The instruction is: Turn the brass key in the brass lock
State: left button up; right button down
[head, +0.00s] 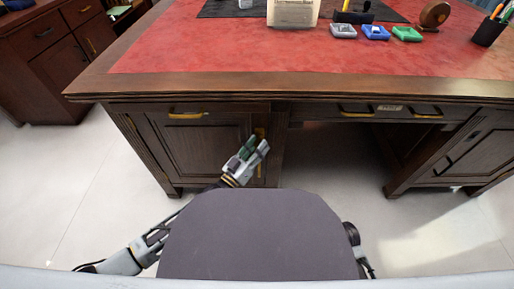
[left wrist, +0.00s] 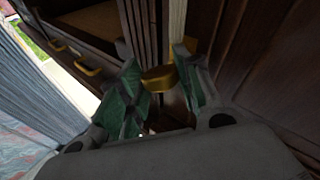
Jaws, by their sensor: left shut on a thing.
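The brass lock (head: 260,132) is a tall plate on the right edge of the left cabinet door, partly covered by my left gripper. My left gripper (head: 252,150) is in front of it, its green-padded fingers pointing at the door. In the left wrist view, the brass key (left wrist: 159,77) shows as a gold head between the fingertips of my left gripper (left wrist: 158,90), which is shut on it. Brass of the lock (left wrist: 178,106) shows just behind the key. How far the key sits in the lock cannot be told. My right gripper is not visible.
The wooden desk (head: 290,86) with a red leather top stands ahead. Its drawers have brass handles (head: 187,115). Blue (head: 376,32) and green boxes and a pen cup (head: 488,32) stand on top. The knee space right of the door is open.

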pick_arm(q)
jog(key=shift+n+t+b, duration=0.3)
jog(key=shift+n+b, duration=0.25)
jog(key=shift+n, duration=0.05)
jog(key=shift+d+n, duration=0.1)
jog(key=shift+n, duration=0.2)
jog(key=shift+d+f+n+t+y, duration=0.1)
jog(key=shift+n+t+y, duration=0.4)
jog(key=shift+n+t, duration=0.95)
